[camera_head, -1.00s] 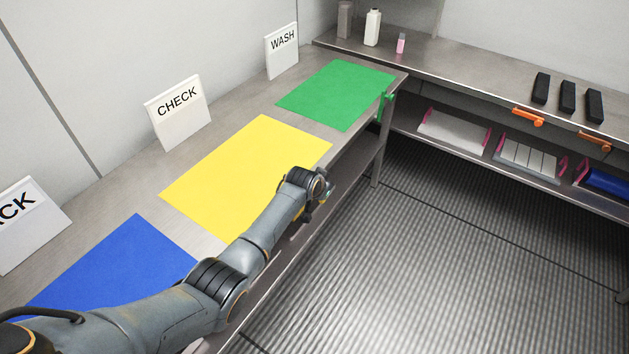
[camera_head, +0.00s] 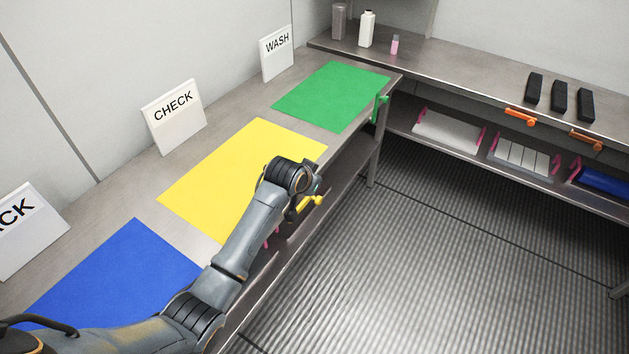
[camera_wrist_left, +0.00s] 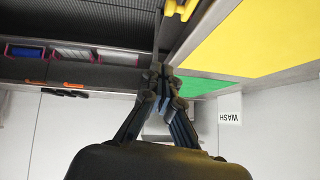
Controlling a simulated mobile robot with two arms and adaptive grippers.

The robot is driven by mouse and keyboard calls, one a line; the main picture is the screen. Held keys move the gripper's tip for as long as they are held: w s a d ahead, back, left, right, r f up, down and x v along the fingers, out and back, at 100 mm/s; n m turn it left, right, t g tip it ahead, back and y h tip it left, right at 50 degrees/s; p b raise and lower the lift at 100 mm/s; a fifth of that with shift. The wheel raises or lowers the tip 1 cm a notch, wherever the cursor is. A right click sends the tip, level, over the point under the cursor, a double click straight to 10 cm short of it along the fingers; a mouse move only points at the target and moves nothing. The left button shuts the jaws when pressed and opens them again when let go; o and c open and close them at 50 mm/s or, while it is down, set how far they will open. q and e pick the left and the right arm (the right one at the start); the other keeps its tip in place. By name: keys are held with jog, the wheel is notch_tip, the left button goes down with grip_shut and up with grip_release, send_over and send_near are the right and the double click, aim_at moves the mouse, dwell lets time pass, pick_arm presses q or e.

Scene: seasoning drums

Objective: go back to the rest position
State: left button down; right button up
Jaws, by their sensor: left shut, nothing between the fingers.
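My left arm comes in from the lower left in the head view and reaches along the front edge of the bench. Its wrist (camera_head: 290,175) is over the edge by the yellow mat (camera_head: 225,180); the fingers are mostly hidden there. In the left wrist view my left gripper (camera_wrist_left: 160,72) has its fingers together with nothing between them. It is clear of the mats and held near the bench edge. My right gripper is not in view.
The bench also bears a blue mat (camera_head: 110,280), a green mat (camera_head: 330,95) and the signs CHECK (camera_head: 174,115) and WASH (camera_head: 276,52). A yellow handle (camera_head: 312,203) sits at the bench front. A side counter (camera_head: 460,65) holds bottles and black blocks. The floor (camera_head: 410,270) is open.

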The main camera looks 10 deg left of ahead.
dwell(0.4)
pick_arm(q)
jog(key=s+a+f+n+g+b, duration=0.1)
jog(key=s+a+f, duration=0.1)
jog(key=s+f, duration=0.7)
jog(key=s+a+f+g+y, duration=0.1)
jog(key=s+f, duration=0.4)
jog(key=f, duration=0.7)
jog(key=s+a+f+n+g+b, duration=0.1)
jog(key=s+a+f+g, duration=0.1)
jog(key=s+f, duration=0.75)
jog(key=s+a+f+g, duration=0.1)
jog(key=s+f, duration=0.4)
jog(key=s, duration=0.6)
jog(key=s+a+f+g, duration=0.1)
jog(key=s+a+f, duration=0.1)
jog(key=s+f, duration=0.4)
jog(key=s+a+f+g, duration=0.1)
jog(key=s+f, duration=0.4)
jog(key=s, duration=1.2)
jog(key=shift+a+f+y+b, duration=0.25)
jog(key=shift+a+y+b, duration=0.05)
jog(key=shift+w, duration=0.1)
